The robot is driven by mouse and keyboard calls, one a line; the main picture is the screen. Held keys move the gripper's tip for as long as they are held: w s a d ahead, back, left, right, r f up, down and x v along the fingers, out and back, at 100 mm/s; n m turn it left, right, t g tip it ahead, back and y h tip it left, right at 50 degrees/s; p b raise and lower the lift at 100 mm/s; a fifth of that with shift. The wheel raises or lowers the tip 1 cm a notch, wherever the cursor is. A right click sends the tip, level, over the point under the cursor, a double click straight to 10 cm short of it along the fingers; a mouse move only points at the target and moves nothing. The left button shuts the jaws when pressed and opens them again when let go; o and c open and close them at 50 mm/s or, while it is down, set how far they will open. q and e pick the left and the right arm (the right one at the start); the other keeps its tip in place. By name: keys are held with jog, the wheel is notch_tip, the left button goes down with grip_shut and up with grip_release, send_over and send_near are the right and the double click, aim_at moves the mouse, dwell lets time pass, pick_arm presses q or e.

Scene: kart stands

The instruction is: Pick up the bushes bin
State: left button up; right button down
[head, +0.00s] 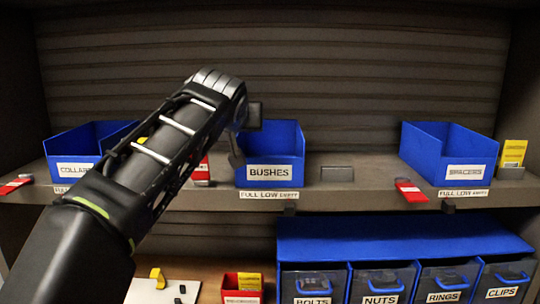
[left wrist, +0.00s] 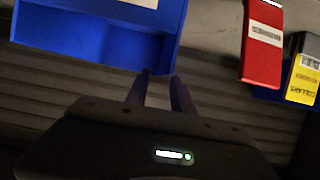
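The bushes bin (head: 270,173) is a blue open-topped bin with a white BUSHES label, upright on the upper shelf. In the left wrist view the blue bin (left wrist: 95,45) fills the upper left, with part of its white label at the top edge. My left gripper (head: 237,150) is at the bin's left side wall, pointing down. In the left wrist view its two fingers (left wrist: 159,78) stand apart with a narrow gap, at the bin's corner. I cannot tell whether the wall lies between them. My left arm hides part of the bin's left side. My right gripper is not in view.
On the shelf (head: 345,195), a COLLARS bin (head: 77,171) stands left and a SPACERS bin (head: 450,155) right. A red card (head: 201,172) is left of the bushes bin; it also shows in the wrist view (left wrist: 262,42). Labelled drawers (head: 380,283) are below.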

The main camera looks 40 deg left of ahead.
pick_arm(q)
jog(key=p+x, duration=0.1)
jog(key=x, duration=0.4)
jog(key=shift+a+p, duration=0.15)
jog(key=shift+p, duration=0.25)
dwell(0.4)
grip_shut()
jog(key=shift+r, duration=0.1)
dwell(1.2)
